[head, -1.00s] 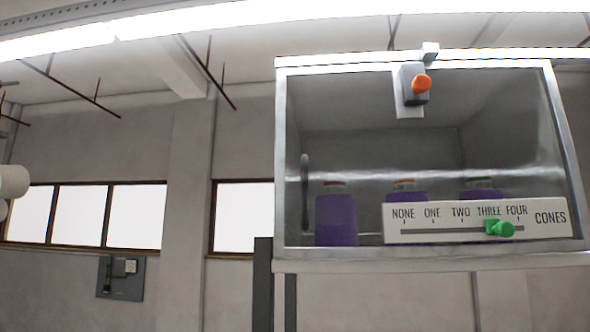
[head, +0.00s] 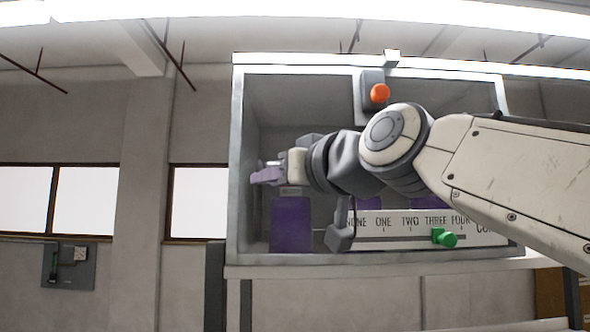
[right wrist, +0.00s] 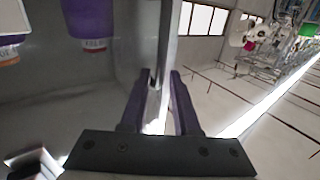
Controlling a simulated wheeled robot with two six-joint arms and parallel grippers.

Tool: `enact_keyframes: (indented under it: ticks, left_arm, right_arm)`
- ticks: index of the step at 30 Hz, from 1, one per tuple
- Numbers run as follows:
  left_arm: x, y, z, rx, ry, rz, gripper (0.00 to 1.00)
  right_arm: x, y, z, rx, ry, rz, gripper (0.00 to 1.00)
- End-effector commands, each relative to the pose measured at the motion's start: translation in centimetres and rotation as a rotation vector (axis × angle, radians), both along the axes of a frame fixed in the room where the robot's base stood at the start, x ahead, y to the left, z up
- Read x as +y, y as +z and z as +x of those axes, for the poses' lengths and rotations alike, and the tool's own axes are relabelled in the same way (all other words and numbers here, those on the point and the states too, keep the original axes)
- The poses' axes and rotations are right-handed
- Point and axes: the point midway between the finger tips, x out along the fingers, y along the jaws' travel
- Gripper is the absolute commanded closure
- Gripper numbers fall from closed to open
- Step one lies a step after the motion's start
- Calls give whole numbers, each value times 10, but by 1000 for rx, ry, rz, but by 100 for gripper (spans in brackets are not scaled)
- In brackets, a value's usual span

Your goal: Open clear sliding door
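The clear sliding door (head: 300,112) covers the front of a grey cabinet (head: 238,150); its pane is hard to make out. My right arm crosses in front of it from the right. My right gripper (head: 266,176) is at the cabinet's left side, where it hides the door's dark handle in the head view. In the right wrist view, the two purple fingers of my right gripper (right wrist: 160,84) are apart, next to an upright edge. A dark slim part, perhaps the handle, shows between their tips; contact cannot be told. My left gripper is not in view.
A label panel with a green slider (head: 445,238) is at the lower front, partly behind my arm. A grey wall box (head: 68,266) and windows are at the left.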

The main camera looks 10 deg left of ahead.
Motion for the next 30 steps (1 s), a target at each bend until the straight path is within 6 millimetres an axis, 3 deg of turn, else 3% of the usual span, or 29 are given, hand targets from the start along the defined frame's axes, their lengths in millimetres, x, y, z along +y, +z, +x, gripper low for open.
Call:
enact_keyframes:
  ticks: [1,7,19,21,22,30]
  left_arm:
    - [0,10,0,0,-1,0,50]
    - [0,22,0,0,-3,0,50]
    - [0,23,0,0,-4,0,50]
    - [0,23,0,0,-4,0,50]
    - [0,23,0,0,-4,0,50]
    - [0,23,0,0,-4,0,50]
  right_arm:
    - [9,4,6,3,2,-2,70]
    - [28,2,23,2,1,-1,70]
    - [33,0,28,1,0,1,70]
    - [33,0,28,1,0,1,97]
    - [33,0,28,1,0,1,100]
    - [33,0,28,0,0,0,100]
